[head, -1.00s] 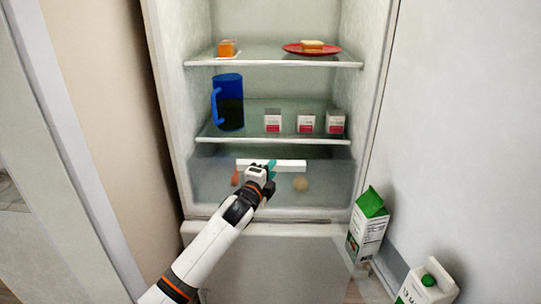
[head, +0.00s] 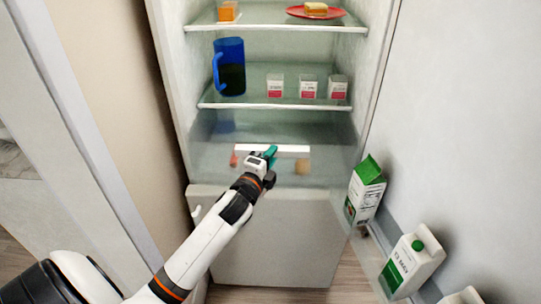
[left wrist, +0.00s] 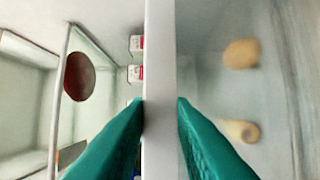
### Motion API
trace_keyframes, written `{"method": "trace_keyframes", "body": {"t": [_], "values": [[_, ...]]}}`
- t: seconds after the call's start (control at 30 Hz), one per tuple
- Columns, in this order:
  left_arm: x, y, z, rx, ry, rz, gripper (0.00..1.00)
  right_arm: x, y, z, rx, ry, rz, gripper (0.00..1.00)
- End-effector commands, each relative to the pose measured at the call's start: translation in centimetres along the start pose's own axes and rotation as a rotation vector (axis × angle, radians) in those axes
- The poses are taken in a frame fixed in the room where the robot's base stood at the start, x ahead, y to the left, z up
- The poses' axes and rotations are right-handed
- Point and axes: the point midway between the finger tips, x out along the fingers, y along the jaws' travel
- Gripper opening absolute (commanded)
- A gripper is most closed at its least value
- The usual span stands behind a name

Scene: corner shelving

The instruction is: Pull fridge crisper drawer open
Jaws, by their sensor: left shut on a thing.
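The crisper drawer (head: 330,160) is a clear bin at the bottom of the fridge compartment. It stands pulled out part way, its front over the lower white door. Its white bar handle (head: 292,149) runs across the front. My left gripper (head: 268,154), with teal fingers, is shut on this handle near its middle. In the left wrist view the handle (left wrist: 160,60) runs upright between the two teal fingers (left wrist: 160,112). Blurred round tan items (left wrist: 241,54) show through the drawer. My right gripper is not in view.
Shelves above hold a blue pitcher (head: 230,66), several small cartons (head: 309,87) and a red plate (head: 316,13). The open fridge door on the right carries a green-topped carton (head: 366,190) and a milk jug (head: 411,262). A wall stands close on the left.

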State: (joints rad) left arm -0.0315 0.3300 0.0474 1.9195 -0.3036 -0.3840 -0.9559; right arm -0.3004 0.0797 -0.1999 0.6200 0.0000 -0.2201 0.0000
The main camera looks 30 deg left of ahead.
Motion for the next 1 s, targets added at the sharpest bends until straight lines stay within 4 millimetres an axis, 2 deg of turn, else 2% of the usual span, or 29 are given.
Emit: {"method": "trace_keyframes", "body": {"t": [0.03,0.13,0.4,0.53,1.0], "values": [[-0.1,-0.6,0.0,-0.004,0.001,-0.014,0.25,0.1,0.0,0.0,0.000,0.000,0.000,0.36],[0.0,-0.5,0.0,-0.004,0.000,-0.012,0.40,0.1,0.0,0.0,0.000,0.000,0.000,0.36],[-0.1,-0.3,0.0,-0.002,0.000,-0.006,0.40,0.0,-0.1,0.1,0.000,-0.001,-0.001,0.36],[-0.9,-0.3,0.0,-0.001,0.000,-0.005,0.40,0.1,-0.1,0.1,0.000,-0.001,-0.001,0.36],[-10.0,-0.5,0.0,-0.004,0.000,-0.010,0.40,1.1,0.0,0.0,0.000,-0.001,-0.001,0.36]]}}
